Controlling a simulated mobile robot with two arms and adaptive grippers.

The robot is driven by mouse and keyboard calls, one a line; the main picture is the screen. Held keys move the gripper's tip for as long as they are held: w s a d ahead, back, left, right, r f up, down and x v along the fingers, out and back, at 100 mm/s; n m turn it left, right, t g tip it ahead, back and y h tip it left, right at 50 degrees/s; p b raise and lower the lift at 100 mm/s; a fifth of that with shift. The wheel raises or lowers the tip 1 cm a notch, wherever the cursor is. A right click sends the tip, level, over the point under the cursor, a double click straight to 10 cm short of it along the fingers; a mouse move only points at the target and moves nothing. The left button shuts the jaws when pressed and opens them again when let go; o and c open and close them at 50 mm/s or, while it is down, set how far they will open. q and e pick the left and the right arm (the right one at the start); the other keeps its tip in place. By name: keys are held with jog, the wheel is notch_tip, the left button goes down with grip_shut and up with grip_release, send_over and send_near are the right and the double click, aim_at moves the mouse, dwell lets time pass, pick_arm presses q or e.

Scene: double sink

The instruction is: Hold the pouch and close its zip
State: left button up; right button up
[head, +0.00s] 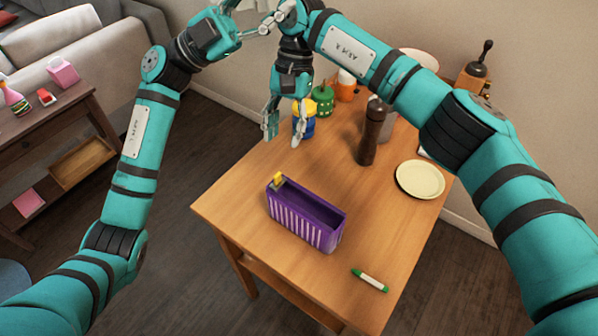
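The pouch (318,232) is purple with pale vertical stripes and stands on the wooden table with its top open. Its yellow zip pull (278,180) sits at the far left end of the opening. My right gripper (284,136) points down above the table, beyond the pouch and apart from it. Its two fingers are spread with nothing between them. My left gripper (262,20) is high at the top of the view, away from the pouch. Its fingers overlap my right arm in the picture and part is cut off, so its opening is unclear.
A blue and yellow jar (306,122) stands just behind my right gripper. A dark pepper mill (371,133), a green pot (324,99) and a cream plate (420,180) are on the table (240,200). A green and white marker (370,280) lies near the front edge.

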pick_arm(q)
jog(key=s+d+f+m+g+y, duration=0.3)
jog(key=s+d+g, duration=0.3)
jog(key=s, duration=0.2)
jog(key=s+d+f+m+g+y, duration=0.2)
jog(key=s+d+m+g+y, duration=0.2)
jog(key=s+d+g, duration=0.3)
jog(key=s+f+m+g+y, duration=0.1)
jog(key=s+f+y, duration=0.4)
jog(key=s, duration=0.5)
jog(key=n+t+y, duration=1.1)
jog(key=y, duration=0.1)
send_over(299, 236)
notch_tip(299, 236, down, 15)
notch_tip(299, 236, down, 18)
jog(key=shift+w+r, duration=0.15)
